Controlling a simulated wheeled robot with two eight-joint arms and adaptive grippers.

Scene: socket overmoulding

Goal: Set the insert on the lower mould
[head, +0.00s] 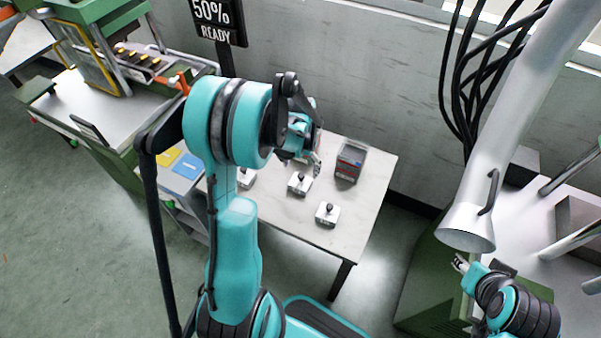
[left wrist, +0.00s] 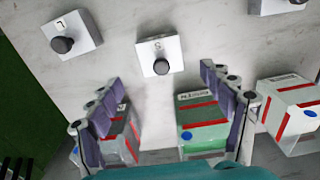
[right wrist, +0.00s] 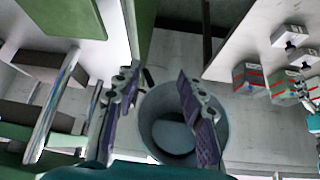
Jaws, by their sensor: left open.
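Several white blocks with black knobs, two of them (head: 299,183) (head: 327,213) in clear view, stand on the table; I cannot tell whether one is the insert.
More red-banded boxes (left wrist: 290,112) stand beside the green one. A wide white duct (head: 470,225) hangs close to my right gripper. A green machine (head: 95,55) stands at the left. The table's front right (head: 345,240) is clear.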

